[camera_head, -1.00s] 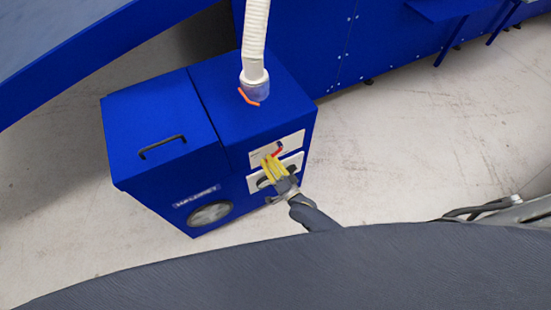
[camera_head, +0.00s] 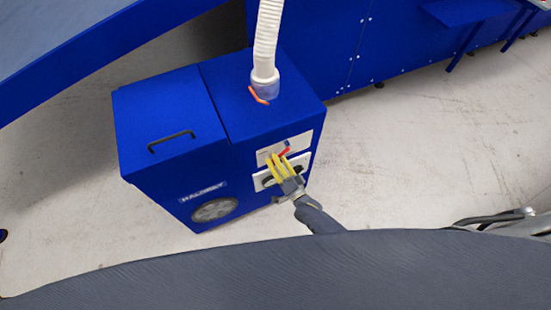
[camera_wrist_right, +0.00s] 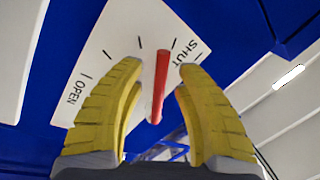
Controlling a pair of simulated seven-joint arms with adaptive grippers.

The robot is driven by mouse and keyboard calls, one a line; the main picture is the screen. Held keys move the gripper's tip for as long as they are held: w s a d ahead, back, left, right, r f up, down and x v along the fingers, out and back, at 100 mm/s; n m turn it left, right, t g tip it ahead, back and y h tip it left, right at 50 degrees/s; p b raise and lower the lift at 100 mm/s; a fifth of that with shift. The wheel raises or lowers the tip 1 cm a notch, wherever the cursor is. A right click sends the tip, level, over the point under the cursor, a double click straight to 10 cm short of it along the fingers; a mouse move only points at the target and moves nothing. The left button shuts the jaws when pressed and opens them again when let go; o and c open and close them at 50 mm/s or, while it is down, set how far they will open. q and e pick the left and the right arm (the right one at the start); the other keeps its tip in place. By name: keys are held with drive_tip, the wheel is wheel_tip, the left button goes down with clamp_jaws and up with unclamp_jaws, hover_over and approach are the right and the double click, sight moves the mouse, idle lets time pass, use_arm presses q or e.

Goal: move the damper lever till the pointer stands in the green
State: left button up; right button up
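The red damper lever (camera_wrist_right: 159,88) stands over a white plate (camera_wrist_right: 108,50) marked OPEN and SHUT; its tip is nearer the SHUT end. In the head view the lever (camera_head: 285,152) is small on the cabinet's upper white plate (camera_head: 302,139). My right gripper (camera_head: 277,159) reaches it with yellow fingers. In the right wrist view the fingers (camera_wrist_right: 160,66) stand on both sides of the lever, with gaps to each side, so they look open around it. A lower white plate (camera_head: 299,161) with a dark window is partly hidden by the gripper. I cannot make out pointer or green. My left gripper is not in view.
The blue cabinet (camera_head: 175,120) has a black lid handle (camera_head: 171,141) and a round grille (camera_head: 215,210). A white hose (camera_head: 267,40) rises from its top, with an orange piece (camera_head: 258,96) at the base. Pale floor (camera_head: 400,150) is clear to the right.

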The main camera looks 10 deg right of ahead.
drive_tip(key=v, duration=1.1)
drive_tip(key=shift+s, duration=0.35)
drive_tip(key=shift+d+f, duration=0.1)
drive_tip(key=s+d+f+n+g+h, duration=0.2)
drive_tip(key=s+d+f+n+g, duration=0.15)
drive_tip(key=f, duration=0.55)
drive_tip(key=s+d+f+n+g+h, duration=0.1)
drive_tip(key=s+d+f+n+g, duration=0.2)
drive_tip(key=f, duration=0.5)
drive_tip(key=s+d+f+n+g+h, duration=0.1)
drive_tip(key=s+f+n+g+h, duration=0.15)
drive_tip(key=s+f, duration=0.45)
drive_tip(key=s+d+f+g, duration=0.2)
drive_tip(key=s+f, duration=0.2)
drive_tip(key=s, duration=0.4)
drive_tip(key=s+d+f+n+g+h, duration=0.1)
drive_tip(key=s+d+f+g, duration=0.1)
drive_tip(key=s, duration=0.7)
drive_tip(key=s+d+f+g+h, duration=0.1)
drive_tip(key=s+d+f+g, duration=0.1)
drive_tip(key=s+f, duration=0.4)
drive_tip(key=shift+s+f+g, duration=0.2)
drive_tip(key=shift+s+g, duration=0.7)
drive_tip(key=shift+s, duration=0.25)
drive_tip(key=shift+o, duration=0.4)
